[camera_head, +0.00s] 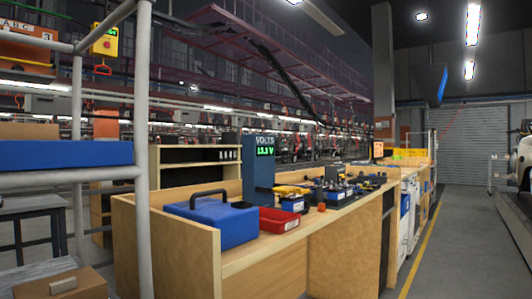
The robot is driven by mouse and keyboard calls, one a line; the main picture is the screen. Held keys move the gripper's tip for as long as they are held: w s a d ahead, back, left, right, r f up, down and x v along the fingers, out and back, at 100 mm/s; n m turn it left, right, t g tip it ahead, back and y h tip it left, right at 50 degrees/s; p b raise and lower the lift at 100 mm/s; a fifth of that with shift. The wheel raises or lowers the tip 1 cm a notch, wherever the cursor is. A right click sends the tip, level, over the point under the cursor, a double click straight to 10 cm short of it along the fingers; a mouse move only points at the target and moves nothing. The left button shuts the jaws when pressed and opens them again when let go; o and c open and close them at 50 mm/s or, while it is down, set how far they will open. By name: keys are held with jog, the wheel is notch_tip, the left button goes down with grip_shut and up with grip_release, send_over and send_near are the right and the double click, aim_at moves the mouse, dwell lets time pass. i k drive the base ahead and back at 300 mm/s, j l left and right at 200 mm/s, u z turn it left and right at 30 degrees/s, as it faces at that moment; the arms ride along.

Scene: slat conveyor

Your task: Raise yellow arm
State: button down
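My gripper is not in view. I cannot make out for sure which thing is the yellow arm. A yellow box (105,40) with a green display and a red button hangs by a grey post at the upper left; a small red loop shows below it. Small yellow parts (290,190) sit among blue and black items on the wooden workbench (270,255), too small to tell in detail.
The bench also holds a blue case (212,220), a red tray (279,220) and a voltmeter stand (259,165). Grey floor (455,250) is clear at right, beside a yellow line.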

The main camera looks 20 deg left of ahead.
aim_at(284, 190)
jog(key=i+l, duration=0.15)
jog(key=i, duration=0.4)
jog(key=i+l+z, duration=0.1)
jog(key=i, duration=0.45)
jog(key=l, duration=0.1)
